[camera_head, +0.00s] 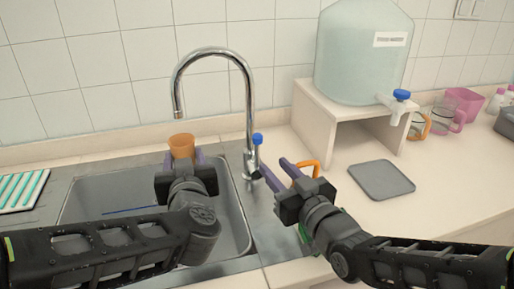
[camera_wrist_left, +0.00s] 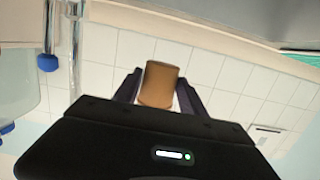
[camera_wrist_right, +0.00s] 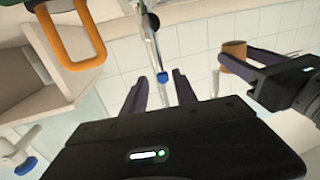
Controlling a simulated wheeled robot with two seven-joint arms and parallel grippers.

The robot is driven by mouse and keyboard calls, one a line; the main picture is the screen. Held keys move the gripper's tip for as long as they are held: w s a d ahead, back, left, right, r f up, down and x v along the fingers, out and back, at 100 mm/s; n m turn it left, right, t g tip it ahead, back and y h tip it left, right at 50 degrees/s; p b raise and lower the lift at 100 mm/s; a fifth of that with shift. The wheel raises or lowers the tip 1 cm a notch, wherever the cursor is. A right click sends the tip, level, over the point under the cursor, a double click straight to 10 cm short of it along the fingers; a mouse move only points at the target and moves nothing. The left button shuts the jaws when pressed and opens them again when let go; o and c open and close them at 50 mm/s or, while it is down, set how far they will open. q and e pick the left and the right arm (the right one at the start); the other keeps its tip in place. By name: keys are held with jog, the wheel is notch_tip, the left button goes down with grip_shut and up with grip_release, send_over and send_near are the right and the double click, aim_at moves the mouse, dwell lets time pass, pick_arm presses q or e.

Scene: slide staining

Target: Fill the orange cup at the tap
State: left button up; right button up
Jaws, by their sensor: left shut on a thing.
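The orange cup (camera_head: 181,146) is held upright by my left gripper (camera_head: 182,160) above the back of the sink, below the tap's spout end. The cup also shows between the fingers in the left wrist view (camera_wrist_left: 159,85). Whether water runs into it cannot be seen; no stream shows. The chrome tap (camera_head: 249,100) arches over the sink, with a blue knob (camera_head: 257,138) on its right side. My right gripper (camera_head: 288,174) is open and empty, just right of the tap's base, fingers pointing toward it. The tap also shows beyond the fingers in the right wrist view (camera_wrist_right: 162,77).
The steel sink (camera_head: 237,215) is below. At right a white stand (camera_head: 323,113) bears a large water bottle (camera_head: 355,60) with a blue-topped spigot. A grey mat (camera_head: 381,180) lies on the counter. An orange handle (camera_head: 310,164) is close to my right gripper. Mugs (camera_head: 463,104) stand farther right.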

aim_at(258, 150)
jog(key=x, duration=0.9)
jog(key=shift+w+a+f, duration=0.1)
jog(key=shift+w+a, duration=0.05)
jog(key=shift+w, duration=0.2)
grip_shut()
dwell(0.9)
